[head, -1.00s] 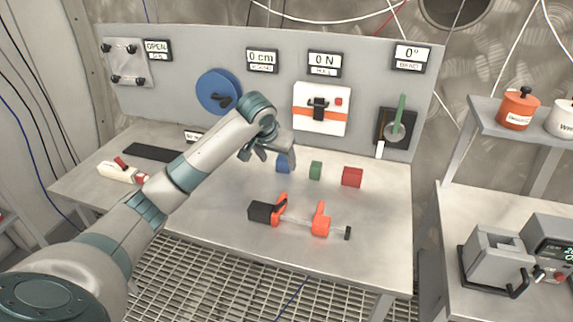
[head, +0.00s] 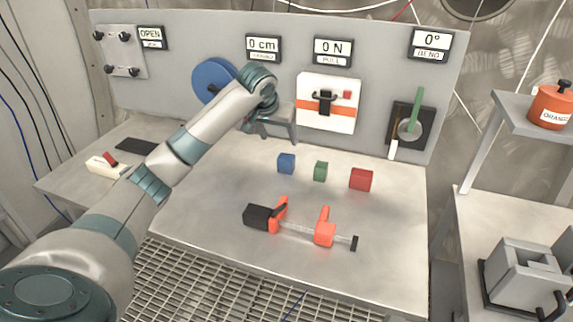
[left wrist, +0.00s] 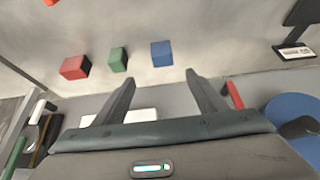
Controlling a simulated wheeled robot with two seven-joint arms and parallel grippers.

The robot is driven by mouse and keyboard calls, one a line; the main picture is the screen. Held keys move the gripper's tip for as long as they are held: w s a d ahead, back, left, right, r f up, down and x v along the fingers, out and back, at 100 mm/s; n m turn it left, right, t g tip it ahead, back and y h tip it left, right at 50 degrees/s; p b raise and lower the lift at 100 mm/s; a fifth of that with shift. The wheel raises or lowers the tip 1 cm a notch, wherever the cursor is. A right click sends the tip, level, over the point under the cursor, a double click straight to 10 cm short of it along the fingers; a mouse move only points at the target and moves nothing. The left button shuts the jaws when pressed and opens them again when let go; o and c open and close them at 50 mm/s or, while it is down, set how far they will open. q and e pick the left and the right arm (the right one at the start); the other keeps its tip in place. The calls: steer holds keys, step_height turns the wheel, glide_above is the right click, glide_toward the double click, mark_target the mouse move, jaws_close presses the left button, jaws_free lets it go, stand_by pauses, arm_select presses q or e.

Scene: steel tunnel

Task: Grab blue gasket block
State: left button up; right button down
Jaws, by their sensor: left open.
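The blue gasket block (head: 286,163) stands on the steel table, leftmost in a row with a green block (head: 320,171) and a red block (head: 361,179). In the left wrist view the blue block (left wrist: 162,53) lies beyond the fingertips, between their lines, with the green block (left wrist: 118,60) and red block (left wrist: 75,67) to its left. My left gripper (head: 279,133) is open and empty, behind and above the blue block in the head view, apart from it. Its two fingers also show in the left wrist view (left wrist: 161,77). My right gripper is not in view.
An orange and black clamp (head: 300,228) lies on the table in front of the blocks. Behind stands a grey panel (head: 180,60) with a blue disc (head: 212,78), a white box (head: 328,88) and a green lever (head: 416,110). The table right of the red block is clear.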

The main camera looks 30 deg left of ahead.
arm_select(q)
steer(key=p, duration=0.2)
glide_toward(286, 157)
steer(key=x, duration=0.4)
steer(key=shift+d+f+p, duration=0.25)
steer(key=shift+f+p, duration=0.1)
steer(key=shift+f, duration=0.1)
steer(key=shift+w+f, duration=0.25)
steer(key=shift+f, duration=0.15)
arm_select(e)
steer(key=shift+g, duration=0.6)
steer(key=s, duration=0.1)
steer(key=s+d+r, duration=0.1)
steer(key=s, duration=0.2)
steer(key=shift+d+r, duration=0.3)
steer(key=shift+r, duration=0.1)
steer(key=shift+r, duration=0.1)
